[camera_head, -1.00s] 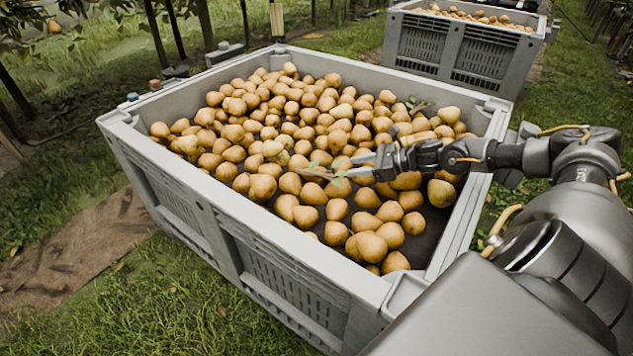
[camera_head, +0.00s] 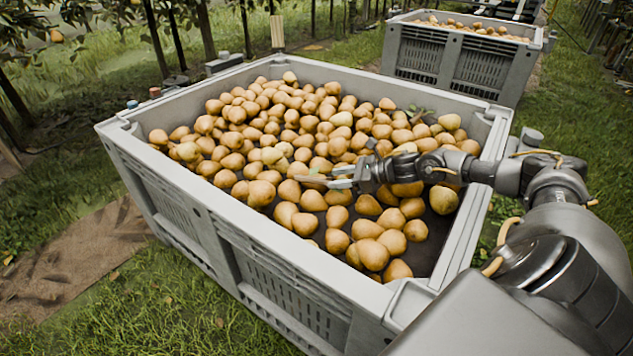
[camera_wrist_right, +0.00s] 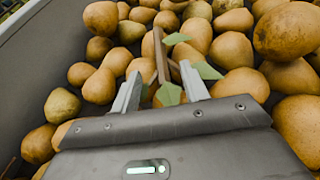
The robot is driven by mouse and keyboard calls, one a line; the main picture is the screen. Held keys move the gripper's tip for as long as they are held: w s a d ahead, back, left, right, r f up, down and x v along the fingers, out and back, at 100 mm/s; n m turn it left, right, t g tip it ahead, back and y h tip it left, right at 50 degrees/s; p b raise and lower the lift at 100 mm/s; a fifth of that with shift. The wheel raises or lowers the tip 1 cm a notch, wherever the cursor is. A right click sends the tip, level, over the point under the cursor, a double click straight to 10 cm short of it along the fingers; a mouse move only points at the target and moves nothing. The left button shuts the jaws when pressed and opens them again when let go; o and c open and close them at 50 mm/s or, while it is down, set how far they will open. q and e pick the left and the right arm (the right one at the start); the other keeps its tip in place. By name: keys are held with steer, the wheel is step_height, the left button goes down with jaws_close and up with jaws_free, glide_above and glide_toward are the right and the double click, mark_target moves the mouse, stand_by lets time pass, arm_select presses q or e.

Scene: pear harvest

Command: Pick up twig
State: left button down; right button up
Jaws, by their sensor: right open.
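The twig is a thin brown stick with a few green leaves, lying on the pears in the near bin. In the head view its brown end (camera_head: 310,179) shows just left of my right gripper (camera_head: 338,178), and part of it is hidden by the fingers. In the right wrist view the twig (camera_wrist_right: 160,55) runs between and beyond the two fingertips of my right gripper (camera_wrist_right: 160,70). One leaf lies between the fingers and another beside the right finger. The right gripper is open, with no grip on the twig. My left gripper is not in view.
Many pears (camera_head: 367,249) fill the grey bin (camera_head: 190,192) around the gripper. Another leafy sprig (camera_head: 420,113) lies near the bin's far right corner. A second pear bin (camera_head: 417,52) stands behind on the grass. The bin wall (camera_wrist_right: 30,70) shows at left in the wrist view.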

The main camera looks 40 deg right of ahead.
mark_target(324, 180)
steer(key=b+x, duration=0.1)
steer(key=x, duration=0.4)
steer(key=shift+w+r, duration=0.1)
steer(key=shift+w, duration=0.05)
jaws_close()
